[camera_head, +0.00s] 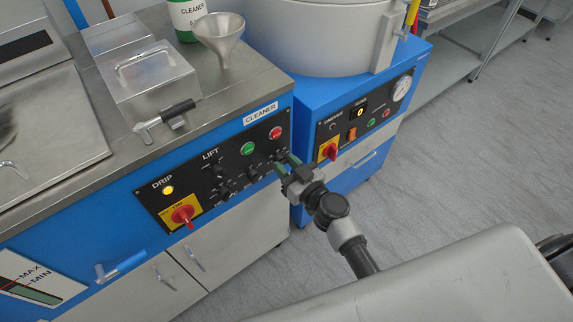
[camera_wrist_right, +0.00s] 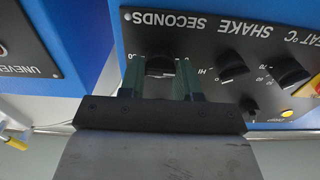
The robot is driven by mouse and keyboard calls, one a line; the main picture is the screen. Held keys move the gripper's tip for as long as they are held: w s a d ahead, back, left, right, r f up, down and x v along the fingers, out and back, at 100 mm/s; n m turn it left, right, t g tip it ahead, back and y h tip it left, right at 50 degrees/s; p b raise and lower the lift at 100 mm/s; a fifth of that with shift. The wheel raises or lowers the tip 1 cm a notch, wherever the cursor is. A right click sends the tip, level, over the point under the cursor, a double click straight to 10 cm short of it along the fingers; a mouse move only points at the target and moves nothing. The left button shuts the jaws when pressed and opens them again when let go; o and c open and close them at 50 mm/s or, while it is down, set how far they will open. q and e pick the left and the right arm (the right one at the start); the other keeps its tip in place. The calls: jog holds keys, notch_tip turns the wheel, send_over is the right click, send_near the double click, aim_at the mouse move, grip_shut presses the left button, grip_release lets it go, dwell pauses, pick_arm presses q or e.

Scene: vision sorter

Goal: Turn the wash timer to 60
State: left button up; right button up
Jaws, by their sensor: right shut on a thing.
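The black control panel (camera_head: 215,180) is on the front of the blue cleaner unit. In the right wrist view, upside down, a black knob (camera_wrist_right: 160,64) sits under the label SECONDS. My right gripper (camera_wrist_right: 159,82) has its two green-padded fingers on either side of this knob and is shut on it. In the head view my right gripper (camera_head: 283,165) reaches the panel's right end and hides most of that knob. The knob's pointer and most of its scale are hidden, so I cannot read its setting. My left gripper is not in view.
Beside it are the SHAKE knob (camera_wrist_right: 233,64) and the HEAT knob (camera_wrist_right: 290,72). Above are a green button (camera_head: 248,148) and a red button (camera_head: 275,133). A red switch (camera_head: 183,214) is at the panel's left. A second blue machine (camera_head: 345,88) stands close on the right.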

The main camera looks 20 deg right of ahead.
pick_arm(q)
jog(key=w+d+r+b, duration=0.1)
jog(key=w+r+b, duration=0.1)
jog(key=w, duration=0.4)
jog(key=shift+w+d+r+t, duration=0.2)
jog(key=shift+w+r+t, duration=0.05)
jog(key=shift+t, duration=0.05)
pick_arm(e)
jog(key=m, duration=2.6)
jog(key=shift+d+f+m, duration=0.1)
jog(key=shift+f+m, duration=0.15)
jog(key=shift+m, duration=0.15)
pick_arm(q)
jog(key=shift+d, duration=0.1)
